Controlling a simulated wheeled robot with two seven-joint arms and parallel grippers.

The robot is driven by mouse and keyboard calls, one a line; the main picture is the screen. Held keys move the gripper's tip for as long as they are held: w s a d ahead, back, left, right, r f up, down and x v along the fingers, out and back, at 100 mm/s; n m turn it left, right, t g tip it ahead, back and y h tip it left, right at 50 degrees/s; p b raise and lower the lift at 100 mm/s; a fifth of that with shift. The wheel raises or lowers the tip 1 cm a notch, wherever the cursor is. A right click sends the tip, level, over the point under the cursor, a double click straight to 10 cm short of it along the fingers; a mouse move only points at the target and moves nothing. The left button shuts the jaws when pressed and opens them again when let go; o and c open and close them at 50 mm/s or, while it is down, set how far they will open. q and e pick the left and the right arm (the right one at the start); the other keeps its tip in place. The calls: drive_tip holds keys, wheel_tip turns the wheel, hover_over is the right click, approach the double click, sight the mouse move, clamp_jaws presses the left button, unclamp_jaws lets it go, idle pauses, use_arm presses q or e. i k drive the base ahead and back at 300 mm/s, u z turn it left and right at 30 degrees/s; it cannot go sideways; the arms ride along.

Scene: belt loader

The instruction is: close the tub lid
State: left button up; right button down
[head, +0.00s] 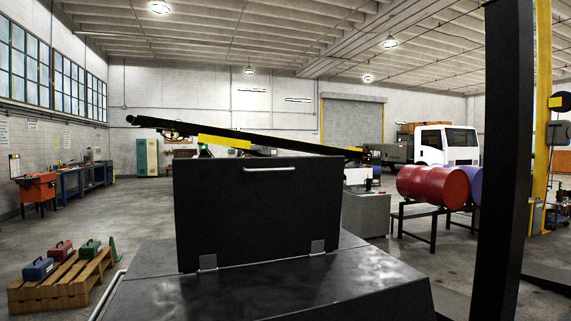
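The tub lid (258,215) is a dark flat panel standing upright, in the middle of the head view. A pale bar handle (269,169) is fixed near its top edge. Two small grey hinges, a left hinge (208,262) and a right hinge (317,247), join its lower edge to the dark metal housing (330,285) in front. The tub opening is not visible; anything behind the lid is hidden. Neither of my grippers shows in this view.
A long dark conveyor boom (290,146) slopes behind the lid. A thick black post (502,160) stands close on the right. A pallet with toolboxes (65,285) lies at lower left; red drum (432,187) on a rack at right. Open floor (140,220) lies left.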

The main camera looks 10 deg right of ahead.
sight(230, 213)
drive_tip(key=u, duration=0.05)
drive_tip(key=i, duration=1)
